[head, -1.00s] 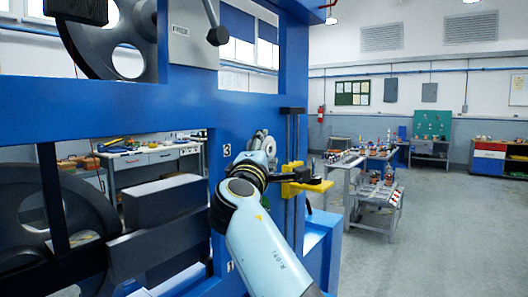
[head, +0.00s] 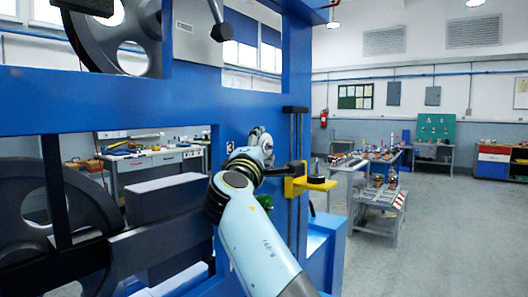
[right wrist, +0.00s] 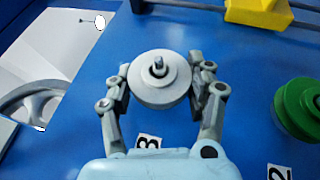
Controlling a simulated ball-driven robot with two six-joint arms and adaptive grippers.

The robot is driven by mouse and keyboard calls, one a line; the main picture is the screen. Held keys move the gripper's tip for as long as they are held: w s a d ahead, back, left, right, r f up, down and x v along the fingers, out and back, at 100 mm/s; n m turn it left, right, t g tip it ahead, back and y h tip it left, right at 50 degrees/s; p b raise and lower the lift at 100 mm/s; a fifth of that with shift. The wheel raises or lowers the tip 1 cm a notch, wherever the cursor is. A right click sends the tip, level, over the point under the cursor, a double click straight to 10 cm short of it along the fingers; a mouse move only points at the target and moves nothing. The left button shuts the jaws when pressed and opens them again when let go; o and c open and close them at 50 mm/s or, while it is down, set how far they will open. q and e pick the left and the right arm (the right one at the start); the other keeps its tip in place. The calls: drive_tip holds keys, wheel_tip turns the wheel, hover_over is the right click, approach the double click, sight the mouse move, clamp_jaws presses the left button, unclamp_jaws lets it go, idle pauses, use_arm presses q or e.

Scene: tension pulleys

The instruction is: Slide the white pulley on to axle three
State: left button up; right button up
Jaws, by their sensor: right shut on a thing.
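The white pulley (right wrist: 148,86) is in my right gripper (right wrist: 160,78), between its two fingers, in the right wrist view. A grey pin tip (right wrist: 158,66) shows in the pulley's centre, which looks like axle three; how far along it the pulley sits cannot be told. The label 3 (right wrist: 148,142) is on the blue panel just below. In the head view my right gripper (head: 258,148) is at the blue frame, right of the label 3 (head: 229,147), and largely hides the pulley. My left gripper is not in view.
A green pulley (right wrist: 302,106) sits on the panel to the right, near the label 2 (right wrist: 279,172). A yellow block (right wrist: 258,12) on a dark rail (head: 296,150) is close by. Large dark wheels (head: 35,215) stand at left. Open floor (head: 440,235) lies at right.

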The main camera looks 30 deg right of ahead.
drive_tip(key=shift+r, duration=0.15)
idle(0.8)
drive_tip(key=o, duration=0.9)
drive_tip(key=shift+w+a, duration=0.1)
drive_tip(key=shift+w, duration=0.05)
drive_tip(key=o, duration=0.4)
drive_tip(key=shift+w+a, duration=0.1)
drive_tip(key=shift+w, duration=0.1)
drive_tip(key=shift+s, duration=0.15)
drive_tip(key=shift+o, duration=1.2)
drive_tip(key=shift+f, duration=0.25)
